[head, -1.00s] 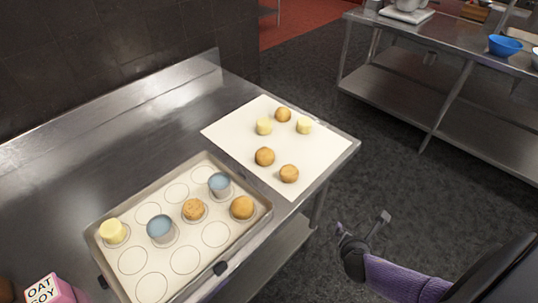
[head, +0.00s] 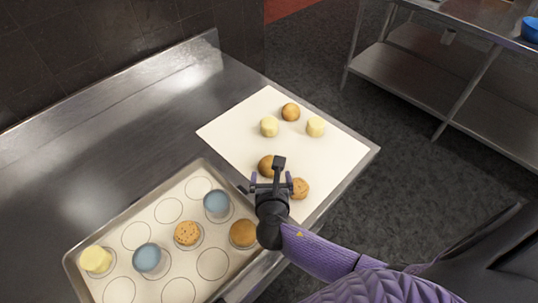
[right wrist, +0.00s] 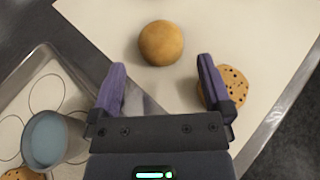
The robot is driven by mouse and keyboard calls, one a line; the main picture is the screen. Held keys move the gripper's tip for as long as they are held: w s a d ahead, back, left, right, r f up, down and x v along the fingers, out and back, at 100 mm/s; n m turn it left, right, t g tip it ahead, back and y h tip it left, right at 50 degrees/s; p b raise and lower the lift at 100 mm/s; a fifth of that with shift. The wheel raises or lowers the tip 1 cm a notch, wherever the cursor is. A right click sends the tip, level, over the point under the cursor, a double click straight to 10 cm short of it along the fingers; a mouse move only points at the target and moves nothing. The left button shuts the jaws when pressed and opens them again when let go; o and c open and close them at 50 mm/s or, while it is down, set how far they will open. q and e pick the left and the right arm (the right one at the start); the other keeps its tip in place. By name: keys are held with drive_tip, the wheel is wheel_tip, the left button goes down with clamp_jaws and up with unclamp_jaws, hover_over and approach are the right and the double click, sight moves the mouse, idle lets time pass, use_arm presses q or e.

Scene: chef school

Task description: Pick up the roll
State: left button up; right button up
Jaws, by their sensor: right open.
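Two brown rolls lie near the front of the white sheet: a plain round one (head: 266,164), which also shows in the right wrist view (right wrist: 161,43), and one with dark specks (head: 301,188), also in the right wrist view (right wrist: 235,88). Another brown roll (head: 290,111) lies at the far end. My right gripper (head: 272,184) is open and empty above the sheet's near edge. In the right wrist view the plain roll lies ahead, between the lines of the fingers (right wrist: 162,88). The right finger partly covers the speckled roll. My left gripper is not in view.
Two pale yellow pieces (head: 269,126) (head: 315,127) stand on the white sheet (head: 225,132). A baking tray (head: 75,262) at the lower left holds blue cups (head: 217,202), brown rolls (head: 187,233) and a yellow piece (head: 96,259). The steel table is clear at the upper left.

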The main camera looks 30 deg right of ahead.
sight(270, 167)
drive_tip(key=b+x, duration=0.1)
drive_tip(key=x, duration=0.2)
drive_tip(key=f+b+x, duration=0.1)
drive_tip(key=b+x, duration=0.1)
drive_tip(key=x, duration=0.2)
drive_tip(key=shift+s+a+r, duration=0.1)
drive_tip(key=shift+s+a, duration=0.05)
drive_tip(key=shift+a, duration=0.05)
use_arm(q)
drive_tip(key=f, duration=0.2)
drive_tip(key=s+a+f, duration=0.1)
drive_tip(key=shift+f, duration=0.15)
use_arm(e)
drive_tip(key=shift+r, duration=0.1)
drive_tip(key=shift+c, duration=0.4)
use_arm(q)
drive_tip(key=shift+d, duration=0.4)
use_arm(e)
drive_tip(key=c, duration=0.9)
